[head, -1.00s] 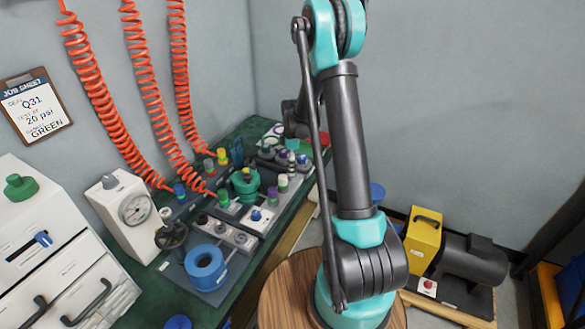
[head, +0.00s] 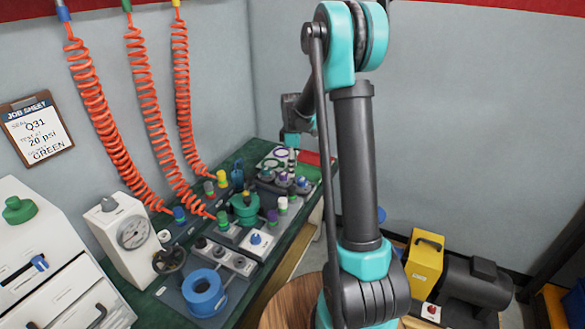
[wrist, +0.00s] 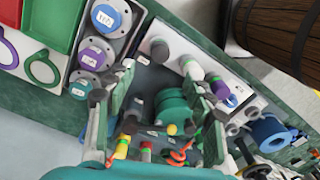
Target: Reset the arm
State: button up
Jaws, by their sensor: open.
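My arm stands tall at the right of the bench in the head view, and its wrist end reaches over the bench's far part. My gripper (wrist: 165,105) shows in the wrist view with its two fingers spread wide and nothing between them. A green round fixture (wrist: 174,108) lies below, visible between the fingers. The same fixture (head: 244,208) stands on the bench in the head view. In the head view the fingers are too small or hidden to make out.
The green bench (head: 290,238) carries a pressure gauge (head: 132,232), a blue ring (head: 204,292) and several capped fittings. Orange coiled hoses (head: 146,110) hang down to it. A job sheet (head: 36,130) is on the wall. A yellow box (head: 425,262) stands at right.

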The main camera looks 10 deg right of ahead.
jog(key=s+d+m+t, duration=0.2)
jog(key=s+m, duration=0.5)
jog(key=s, duration=0.8)
jog(key=s+d+m+t, duration=0.2)
jog(key=s+m, duration=0.5)
jog(key=s, duration=0.8)
jog(key=shift+s+r+m, duration=0.25)
jog(key=shift+s+m, duration=0.1)
jog(key=shift+m, duration=0.05)
jog(key=shift+a, duration=0.1)
